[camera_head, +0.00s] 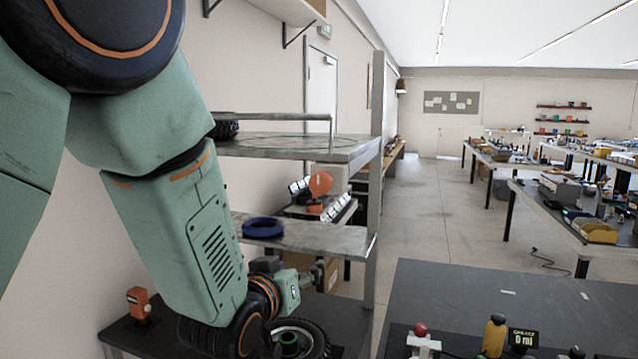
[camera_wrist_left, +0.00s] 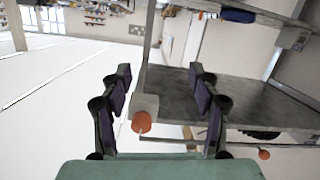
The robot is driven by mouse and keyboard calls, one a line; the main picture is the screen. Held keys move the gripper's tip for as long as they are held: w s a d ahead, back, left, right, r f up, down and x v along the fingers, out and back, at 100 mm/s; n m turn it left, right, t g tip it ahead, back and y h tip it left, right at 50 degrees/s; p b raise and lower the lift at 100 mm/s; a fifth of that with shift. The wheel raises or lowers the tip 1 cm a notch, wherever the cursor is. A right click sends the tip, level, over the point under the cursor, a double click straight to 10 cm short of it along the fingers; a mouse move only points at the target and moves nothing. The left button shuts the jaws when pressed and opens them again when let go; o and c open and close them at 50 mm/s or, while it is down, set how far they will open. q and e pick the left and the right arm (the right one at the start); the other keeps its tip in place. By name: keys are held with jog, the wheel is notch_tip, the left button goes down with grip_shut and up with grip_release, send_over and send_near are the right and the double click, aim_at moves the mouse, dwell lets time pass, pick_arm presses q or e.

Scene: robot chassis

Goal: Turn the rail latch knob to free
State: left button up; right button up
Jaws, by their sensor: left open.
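My left arm comes down from the upper left in the head view. Its gripper (camera_head: 312,275) is small there, below the middle shelf and beside the shelf post. In the left wrist view the two dark fingers of the gripper (camera_wrist_left: 160,78) are spread wide with nothing held between them. A round orange part (camera_wrist_left: 141,122) shows between the fingers, with a gap to both. I cannot tell whether it is the rail latch knob. An orange disc (camera_head: 320,184) shows past the middle shelf in the head view. No knob is clearly identifiable. My right gripper is out of view.
A grey shelf rack (camera_head: 310,236) with a blue ring (camera_head: 263,228) stands close to my left arm. Below are a tyre (camera_head: 312,340) and an orange device (camera_head: 138,301). A dark table (camera_head: 500,290) is at the lower right. The aisle floor is open.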

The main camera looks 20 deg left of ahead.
aim_at(319, 184)
pick_arm(q)
notch_tip(319, 184, up, 14)
jog(key=d+t+p, duration=0.2)
jog(key=p, duration=0.1)
jog(key=w, duration=0.2)
jog(key=w+p, duration=0.1)
jog(key=w, duration=0.2)
jog(key=w+p, duration=0.1)
jog(key=w, duration=0.2)
jog(key=shift+a+f, duration=0.25)
jog(key=shift+w+d, duration=0.25)
jog(key=shift+w, duration=0.1)
jog(key=shift+r, duration=0.1)
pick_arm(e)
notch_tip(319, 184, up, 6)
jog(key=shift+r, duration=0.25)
pick_arm(q)
jog(key=shift+a, duration=0.15)
